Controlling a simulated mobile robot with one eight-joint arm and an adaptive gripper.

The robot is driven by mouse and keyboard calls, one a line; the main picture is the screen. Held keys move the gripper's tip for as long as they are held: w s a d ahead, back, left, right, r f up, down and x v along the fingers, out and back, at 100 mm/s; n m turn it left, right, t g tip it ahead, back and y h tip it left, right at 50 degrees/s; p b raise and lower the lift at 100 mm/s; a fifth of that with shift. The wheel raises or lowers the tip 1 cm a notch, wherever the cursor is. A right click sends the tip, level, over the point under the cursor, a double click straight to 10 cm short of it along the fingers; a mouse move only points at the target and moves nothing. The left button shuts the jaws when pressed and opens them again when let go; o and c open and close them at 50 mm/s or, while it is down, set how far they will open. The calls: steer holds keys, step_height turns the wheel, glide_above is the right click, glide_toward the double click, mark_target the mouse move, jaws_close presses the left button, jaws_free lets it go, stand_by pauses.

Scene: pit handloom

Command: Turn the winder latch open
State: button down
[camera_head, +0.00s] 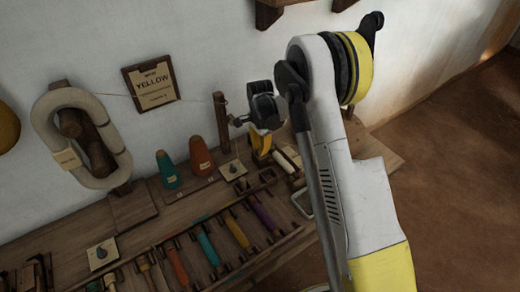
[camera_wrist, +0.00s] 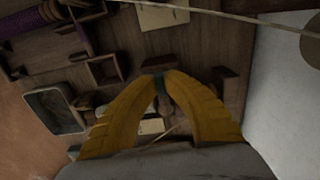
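My gripper (camera_head: 261,144) is low over the back right of the wooden bench, beside the upright wooden post. In the head view my arm and the fingers cover this spot.
A teal cone (camera_head: 168,171) and an orange cone (camera_head: 201,158) stand left of the post (camera_head: 221,122). A tray of several coloured bobbins (camera_head: 238,232) lies in front. A cream yarn hank (camera_head: 50,140) hangs at the left. A YELLOW card (camera_head: 152,84) is on the wall.

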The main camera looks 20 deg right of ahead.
stand_by(0.4)
steer(key=n, duration=0.4)
steer(key=n+p, duration=0.1)
steer(key=n, duration=0.8)
steer(key=shift+n, duration=2.5)
steer(key=c, duration=1.5)
jaws_free()
